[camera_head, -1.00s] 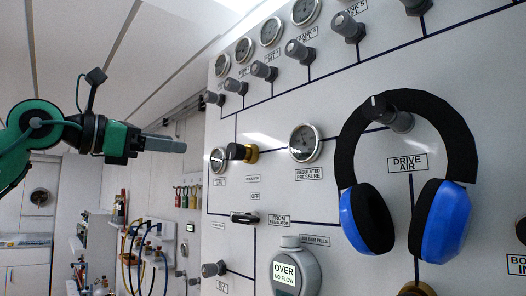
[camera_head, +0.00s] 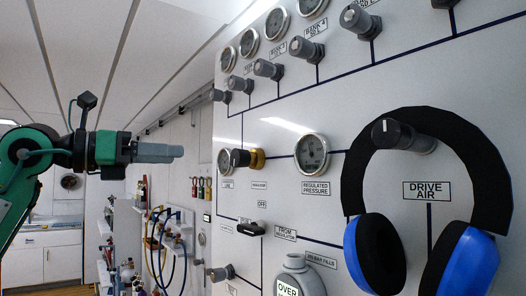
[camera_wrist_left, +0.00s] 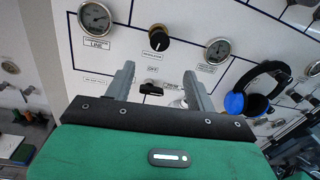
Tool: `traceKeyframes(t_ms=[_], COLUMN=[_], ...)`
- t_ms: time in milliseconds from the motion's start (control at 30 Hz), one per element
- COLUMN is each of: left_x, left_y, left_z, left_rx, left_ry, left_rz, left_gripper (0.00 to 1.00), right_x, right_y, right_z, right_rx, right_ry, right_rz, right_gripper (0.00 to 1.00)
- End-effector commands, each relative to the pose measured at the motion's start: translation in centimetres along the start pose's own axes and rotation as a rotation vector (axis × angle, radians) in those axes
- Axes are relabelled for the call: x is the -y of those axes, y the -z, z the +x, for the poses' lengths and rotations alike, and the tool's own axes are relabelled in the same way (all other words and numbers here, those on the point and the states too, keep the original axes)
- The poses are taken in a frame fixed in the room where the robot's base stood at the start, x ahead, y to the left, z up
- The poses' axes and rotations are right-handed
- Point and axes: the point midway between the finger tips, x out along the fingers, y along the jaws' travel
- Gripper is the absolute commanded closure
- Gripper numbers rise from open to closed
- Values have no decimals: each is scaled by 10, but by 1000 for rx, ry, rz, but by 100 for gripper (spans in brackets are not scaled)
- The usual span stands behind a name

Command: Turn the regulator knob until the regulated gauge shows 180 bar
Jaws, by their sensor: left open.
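The regulator knob (camera_head: 241,158), black with a brass collar, sticks out of the white panel in the head view. In the left wrist view the knob (camera_wrist_left: 159,40) shows beyond and above my fingers, apart from them. The regulated pressure gauge (camera_head: 312,152) is right of the knob; its reading is too small to tell. It also shows in the wrist view (camera_wrist_left: 218,50). My left gripper (camera_head: 180,151) is left of the knob, in front of the panel. My right gripper is not in view.
Blue and black ear defenders (camera_head: 467,262) hang over the drive air knob (camera_head: 391,134) at right. A black lever (camera_head: 250,229) sits below the regulator. Several bank gauges and valve knobs line the panel's top. Hoses (camera_head: 160,250) hang further back at left.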

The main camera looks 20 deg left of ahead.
Motion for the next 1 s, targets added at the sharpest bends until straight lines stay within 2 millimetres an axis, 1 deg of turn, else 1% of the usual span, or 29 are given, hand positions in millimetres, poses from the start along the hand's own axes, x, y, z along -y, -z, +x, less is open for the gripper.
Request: traceKeyframes(t_ms=[67,167,267,500,700,833,1000], left_x=[0,0,1,1,0,0,0], left_y=[-1,-2,-3,-3,-3,-1,0], left_z=[3,15,33,85,119,131,137], left_rx=[-1,-2,-3,-3,-1,0,-1], left_ry=[-2,-1,1,1,0,-1,0], left_rz=[-2,-3,-3,-3,-2,-2,-2], left_gripper=[45,45,45,45,45,45,45], right_x=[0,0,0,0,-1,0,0], right_y=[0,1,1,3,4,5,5], right_z=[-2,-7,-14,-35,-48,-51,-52], right_rx=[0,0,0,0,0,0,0], right_ry=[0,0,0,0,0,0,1], right_rz=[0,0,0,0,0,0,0], right_gripper=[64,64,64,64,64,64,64])
